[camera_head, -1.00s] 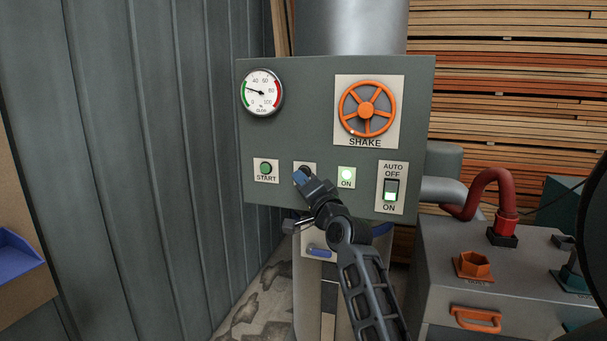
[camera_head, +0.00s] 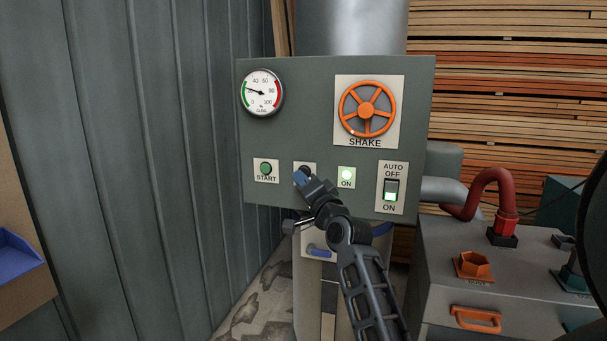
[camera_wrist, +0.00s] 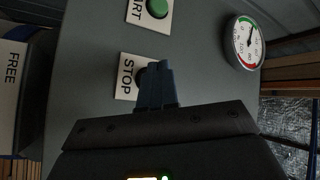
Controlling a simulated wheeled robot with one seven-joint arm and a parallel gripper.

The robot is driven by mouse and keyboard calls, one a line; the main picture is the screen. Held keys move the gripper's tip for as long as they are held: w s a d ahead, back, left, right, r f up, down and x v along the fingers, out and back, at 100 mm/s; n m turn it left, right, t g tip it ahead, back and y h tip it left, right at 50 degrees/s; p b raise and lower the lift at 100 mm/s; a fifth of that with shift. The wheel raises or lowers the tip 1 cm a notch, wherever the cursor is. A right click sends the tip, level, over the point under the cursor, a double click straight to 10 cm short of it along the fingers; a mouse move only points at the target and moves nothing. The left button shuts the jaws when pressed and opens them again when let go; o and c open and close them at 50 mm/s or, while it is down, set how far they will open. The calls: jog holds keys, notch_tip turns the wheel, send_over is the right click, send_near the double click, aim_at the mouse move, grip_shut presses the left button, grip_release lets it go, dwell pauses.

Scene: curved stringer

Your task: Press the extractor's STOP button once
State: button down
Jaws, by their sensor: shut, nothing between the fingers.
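The extractor's grey control panel (camera_head: 300,130) faces me. The STOP plate (camera_wrist: 127,76) shows in the wrist view, and its dark button (camera_wrist: 143,76) is partly hidden behind my fingertips. In the head view the STOP plate (camera_head: 312,167) is mostly covered by my gripper (camera_head: 301,177). My gripper is shut and empty, its blue fingertips in front of the STOP button; I cannot tell whether they touch it. In the wrist view my gripper (camera_wrist: 155,80) points at the button.
The green START button (camera_head: 266,169) is left of STOP. A rocker switch (camera_head: 391,190) labelled AUTO OFF/ON, an orange SHAKE wheel (camera_head: 367,109) and a gauge (camera_head: 262,92) share the panel. A grey machine with a red hose (camera_head: 485,185) stands at the right.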

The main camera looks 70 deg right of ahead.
jog(key=shift+d, duration=0.15)
jog(key=shift+d+b, duration=0.25)
jog(key=shift+b, duration=0.05)
jog(key=shift+d, duration=0.45)
dwell(0.8)
jog(key=shift+a, duration=0.1)
jog(key=shift+a+p, duration=0.3)
jog(key=shift+a, duration=0.45)
jog(key=a+p, duration=0.2)
jog(key=a, duration=0.1)
jog(key=a+p, duration=0.1)
jog(key=a, duration=0.1)
jog(key=shift+s+p, duration=0.25)
jog(key=shift+p, duration=0.05)
